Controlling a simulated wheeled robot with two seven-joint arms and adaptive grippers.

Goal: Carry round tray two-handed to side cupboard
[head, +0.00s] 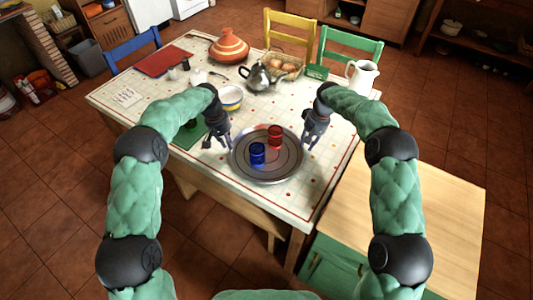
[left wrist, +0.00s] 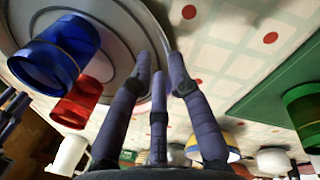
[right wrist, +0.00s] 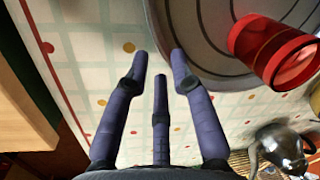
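The round grey metal tray (head: 286,168) lies on the table near its front edge. A blue cup (head: 257,154) and a red cup (head: 275,137) stand on it. My left gripper (head: 219,140) is open beside the tray's left rim, and its fingertips look close to the rim in the left wrist view (left wrist: 158,62). My right gripper (head: 310,140) is open beside the right rim; its fingers show apart near the rim in the right wrist view (right wrist: 159,62). Whether any finger touches the tray is unclear. The side cupboard (head: 430,215), with a bare wooden top and green front, stands at the right.
On the table (head: 320,190) stand a bowl (head: 230,98), a teapot (head: 257,78), an egg basket (head: 287,68), a white jug (head: 361,76) and an orange pot (head: 229,46). Chairs stand behind it. A green thing (head: 190,134) lies left of the tray. A bench (head: 240,212) is in front.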

